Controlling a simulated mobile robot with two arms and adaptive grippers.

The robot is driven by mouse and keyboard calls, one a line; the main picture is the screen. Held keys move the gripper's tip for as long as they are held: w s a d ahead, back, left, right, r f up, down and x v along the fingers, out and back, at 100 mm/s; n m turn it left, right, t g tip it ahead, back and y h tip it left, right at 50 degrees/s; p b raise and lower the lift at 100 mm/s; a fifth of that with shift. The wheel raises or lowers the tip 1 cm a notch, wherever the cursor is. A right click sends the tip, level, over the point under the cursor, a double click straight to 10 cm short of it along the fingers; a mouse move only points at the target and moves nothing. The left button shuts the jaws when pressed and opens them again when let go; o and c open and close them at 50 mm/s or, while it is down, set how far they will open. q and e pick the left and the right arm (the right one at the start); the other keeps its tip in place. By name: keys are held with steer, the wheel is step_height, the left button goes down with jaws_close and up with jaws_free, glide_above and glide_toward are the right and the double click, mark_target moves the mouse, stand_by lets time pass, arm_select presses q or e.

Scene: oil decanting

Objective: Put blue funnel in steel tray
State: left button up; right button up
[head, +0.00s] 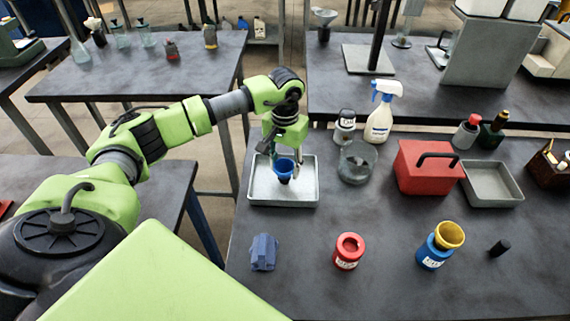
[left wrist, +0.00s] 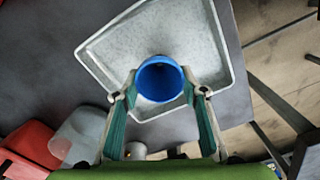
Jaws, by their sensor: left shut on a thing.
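The blue funnel (head: 285,169) is held by my left gripper (head: 284,158) over a light speckled metal tray (head: 256,194) at the left of the front table. In the left wrist view, the funnel's round mouth (left wrist: 160,80) faces the camera, between the green-padded fingers of the left gripper (left wrist: 160,97). The tray (left wrist: 200,45) lies beneath it, with its floor bare around the funnel. The funnel's lower end is hidden there, and I cannot tell whether it touches the tray floor. A second, greyer tray (head: 492,184) stands at the right, empty. My right gripper is not in view.
A glass dish (head: 358,163), a white spray bottle (head: 379,121) and a red toolbox (head: 424,168) stand right of the tray.

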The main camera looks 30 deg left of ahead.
mark_target(285, 165)
arm_select(q)
steer(key=shift+f, duration=0.2)
steer(key=o, duration=1)
steer(key=shift+r, duration=0.1)
steer(key=shift+c, duration=0.2)
steer(key=shift+r+p, duration=0.25)
steer(key=shift+p, duration=0.05)
steer(key=shift+w+r+b, duration=0.1)
steer(key=shift+r+b, duration=0.25)
steer(key=shift+b, duration=0.05)
step_height(285, 165, up, 11)
steer(key=b, duration=0.3)
